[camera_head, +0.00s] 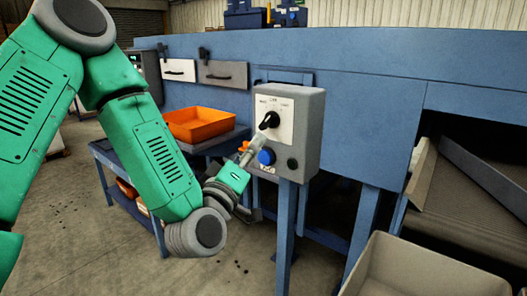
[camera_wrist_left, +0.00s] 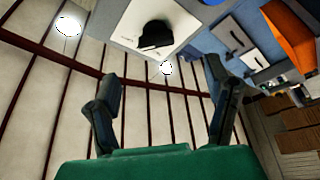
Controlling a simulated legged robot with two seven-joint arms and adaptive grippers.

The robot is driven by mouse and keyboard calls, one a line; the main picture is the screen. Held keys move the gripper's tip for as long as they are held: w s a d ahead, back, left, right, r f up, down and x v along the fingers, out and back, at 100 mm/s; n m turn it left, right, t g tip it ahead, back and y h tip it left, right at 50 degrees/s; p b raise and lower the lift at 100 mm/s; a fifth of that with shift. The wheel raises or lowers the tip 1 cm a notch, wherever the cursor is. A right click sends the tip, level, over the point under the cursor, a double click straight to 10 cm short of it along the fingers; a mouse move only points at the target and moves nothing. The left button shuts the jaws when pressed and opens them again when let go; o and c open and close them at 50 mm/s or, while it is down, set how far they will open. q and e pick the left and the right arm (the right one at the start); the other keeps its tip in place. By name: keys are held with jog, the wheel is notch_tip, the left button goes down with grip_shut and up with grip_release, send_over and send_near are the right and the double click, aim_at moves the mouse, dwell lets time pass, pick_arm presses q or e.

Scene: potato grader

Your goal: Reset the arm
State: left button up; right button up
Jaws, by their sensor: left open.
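My left arm comes in from the left in the head view, and its gripper (camera_head: 254,146) is close in front of a grey control box (camera_head: 312,125). The box has a white plate with a black rotary knob (camera_head: 270,119), and a blue button (camera_head: 266,156) and a dark button (camera_head: 292,163) below. In the left wrist view the gripper's two fingers (camera_wrist_left: 162,76) stand wide apart with nothing between them. The black knob (camera_wrist_left: 156,36) shows beyond them on the white plate. I cannot tell whether a finger touches the box. My right gripper is out of view.
An orange tray (camera_head: 200,125) sits on a blue side table left of the box. The large blue machine (camera_head: 380,85) fills the back. A beige bin (camera_head: 410,272) stands at the lower right. Open concrete floor (camera_head: 85,215) lies at the left.

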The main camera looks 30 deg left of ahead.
pick_arm(q)
jog(key=s+d+f+m+g+h, duration=0.2)
jog(key=s+d+f+m+g, duration=0.1)
jog(key=f, duration=0.7)
jog(key=s+d+f+m+g+h+b, duration=0.1)
jog(key=s+d+f+m+g+h, duration=0.2)
jog(key=f, duration=0.7)
jog(key=s+d+f+m+g, duration=0.2)
jog(key=f+m+g, duration=0.15)
jog(key=f, duration=0.55)
jog(key=s+f+m+g, duration=0.2)
jog(key=s+f+g, duration=0.3)
jog(key=s, duration=0.5)
jog(key=s+a+f+m+g+b, duration=0.1)
jog(key=s+f+g, duration=0.4)
jog(key=s+f, duration=0.5)
jog(key=shift+s+m, duration=0.35)
jog(key=shift+m, duration=0.2)
jog(key=shift+w+a, duration=0.1)
jog(key=shift+w, duration=0.05)
